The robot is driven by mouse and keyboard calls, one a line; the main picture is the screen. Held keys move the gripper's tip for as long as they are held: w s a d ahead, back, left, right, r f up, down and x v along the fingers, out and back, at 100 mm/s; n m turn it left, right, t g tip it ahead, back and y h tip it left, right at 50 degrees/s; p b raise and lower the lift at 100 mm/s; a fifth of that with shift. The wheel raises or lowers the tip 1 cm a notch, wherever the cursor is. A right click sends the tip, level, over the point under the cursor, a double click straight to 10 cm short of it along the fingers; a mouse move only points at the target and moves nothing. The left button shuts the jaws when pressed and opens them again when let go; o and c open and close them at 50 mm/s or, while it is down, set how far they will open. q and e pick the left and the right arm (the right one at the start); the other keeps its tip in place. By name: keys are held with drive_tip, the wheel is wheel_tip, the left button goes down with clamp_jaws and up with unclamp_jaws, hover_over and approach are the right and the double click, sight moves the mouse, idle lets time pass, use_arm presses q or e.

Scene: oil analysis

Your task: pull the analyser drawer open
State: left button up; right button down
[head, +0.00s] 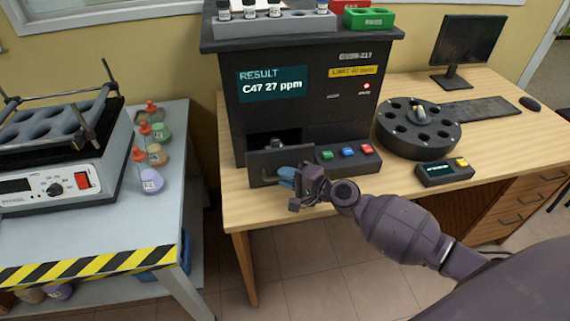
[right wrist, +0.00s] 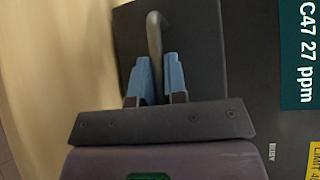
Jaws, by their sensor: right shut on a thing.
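The black analyser (head: 300,110) stands on the wooden desk, its screen reading "RESULT C47 27 ppm". Its drawer (head: 262,164) is low on the left of the front. The drawer stands partly out, and a dark opening with a small object in it shows above its front panel. My right gripper (head: 288,178) is at the drawer front, with blue fingertips. In the right wrist view the fingers (right wrist: 157,80) are shut on the bar handle (right wrist: 154,35) of the drawer. My left gripper is not in view.
Coloured buttons (head: 348,152) sit right of the drawer. A round carousel (head: 418,128) and a small control box (head: 444,172) stand further right. A vial rack (head: 275,24) and a green tray (head: 369,18) are on top. At left, a bench (head: 182,205) holds a shaker and bottles.

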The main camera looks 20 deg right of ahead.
drive_tip(key=s, duration=0.2)
drive_tip(key=s+a, duration=0.1)
drive_tip(key=s, duration=0.1)
drive_tip(key=s+p, duration=0.1)
drive_tip(key=s, duration=0.1)
drive_tip(key=shift+s+a, duration=0.25)
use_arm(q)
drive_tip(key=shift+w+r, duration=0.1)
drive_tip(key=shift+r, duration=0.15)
use_arm(e)
drive_tip(key=shift+s, duration=0.25)
drive_tip(key=c, duration=1.2)
unclamp_jaws()
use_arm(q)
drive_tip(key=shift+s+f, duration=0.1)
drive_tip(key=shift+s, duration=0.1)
use_arm(e)
drive_tip(key=shift+o, duration=0.2)
use_arm(q)
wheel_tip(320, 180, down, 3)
drive_tip(key=b, duration=0.3)
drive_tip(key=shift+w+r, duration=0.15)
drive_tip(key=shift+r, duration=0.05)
use_arm(e)
drive_tip(key=v, duration=1)
drive_tip(key=shift+s+d, duration=0.2)
drive_tip(key=shift+s, duration=0.1)
